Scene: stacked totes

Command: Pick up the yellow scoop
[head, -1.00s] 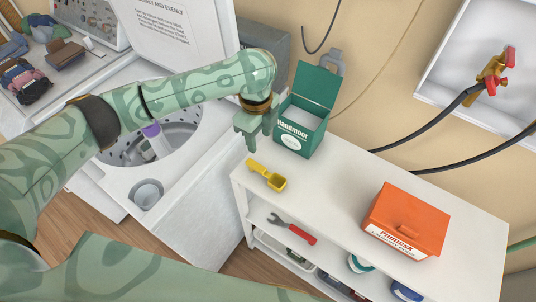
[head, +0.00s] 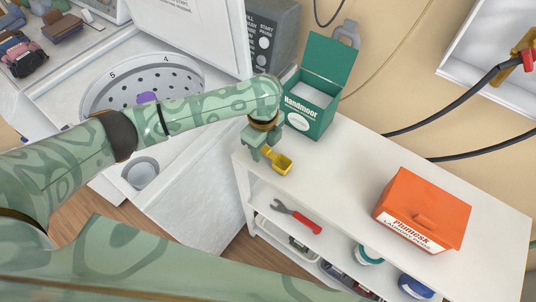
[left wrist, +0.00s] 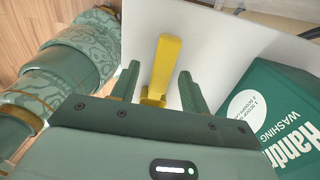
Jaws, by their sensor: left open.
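The yellow scoop (head: 279,162) lies on the white shelf top near its left end. In the left wrist view the scoop's handle (left wrist: 166,62) points away between my fingers, and its cup is partly hidden behind the gripper body. My left gripper (head: 258,152) is open, just over the scoop. In the left wrist view its two fingertips (left wrist: 158,72) stand on either side of the scoop with gaps to both. I cannot tell whether the fingers touch the shelf top. My right gripper is not in view.
A green open washing powder box (head: 312,100) stands close behind the scoop. An orange box (head: 424,210) sits farther right on the white shelf unit (head: 350,165). A red-handled wrench (head: 300,217) lies on the shelf below. A washing machine (head: 190,200) stands to the left.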

